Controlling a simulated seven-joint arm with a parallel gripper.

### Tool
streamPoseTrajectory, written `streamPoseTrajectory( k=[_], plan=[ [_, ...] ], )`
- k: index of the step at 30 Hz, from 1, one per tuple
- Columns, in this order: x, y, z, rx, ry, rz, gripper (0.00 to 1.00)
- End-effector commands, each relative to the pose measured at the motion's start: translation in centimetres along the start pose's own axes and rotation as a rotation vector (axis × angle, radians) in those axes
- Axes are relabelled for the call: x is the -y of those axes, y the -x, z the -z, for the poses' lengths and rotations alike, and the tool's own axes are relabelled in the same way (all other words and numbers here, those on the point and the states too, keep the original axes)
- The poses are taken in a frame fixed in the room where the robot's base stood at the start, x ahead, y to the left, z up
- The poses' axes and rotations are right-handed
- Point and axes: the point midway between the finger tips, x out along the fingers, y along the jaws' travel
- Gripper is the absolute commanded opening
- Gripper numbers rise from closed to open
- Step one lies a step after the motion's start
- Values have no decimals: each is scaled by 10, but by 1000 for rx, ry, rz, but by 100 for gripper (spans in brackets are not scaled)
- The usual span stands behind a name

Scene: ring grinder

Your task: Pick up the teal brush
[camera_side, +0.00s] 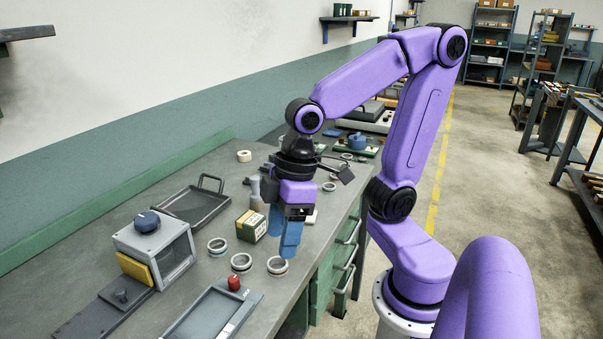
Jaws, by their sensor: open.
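My gripper (282,243) points down over the front part of the grey bench, its two blue fingers apart with nothing visible between them. Its tips are just above and beside a metal ring (277,266); whether they touch the bench is unclear. I cannot make out a clearly teal brush. A pale grey upright piece (255,190) stands behind and left of the gripper, partly hidden; I cannot tell whether it is a brush. A blue round object (357,141) lies farther back on the bench, too small to identify.
A green and cream box (251,226) stands close left of the fingers. Rings (217,247) (241,263) lie nearby. A boxy machine with a blue knob (147,221), a dark handled tray (221,210) and a grey slide with a red knob (234,283) take up the left and front.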

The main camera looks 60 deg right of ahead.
Motion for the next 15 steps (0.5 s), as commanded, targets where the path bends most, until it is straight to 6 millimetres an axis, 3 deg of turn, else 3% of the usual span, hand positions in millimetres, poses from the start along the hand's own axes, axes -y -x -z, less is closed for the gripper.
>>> streamPoseTrajectory(
  k=[5, 9, 15],
  plan=[
    [-49, -10, 38, -146, -201, -27, 59],
    [-102, -12, 61, -276, -370, -84, 59],
    [-193, -7, 68, -451, -608, -219, 59]
  ],
)
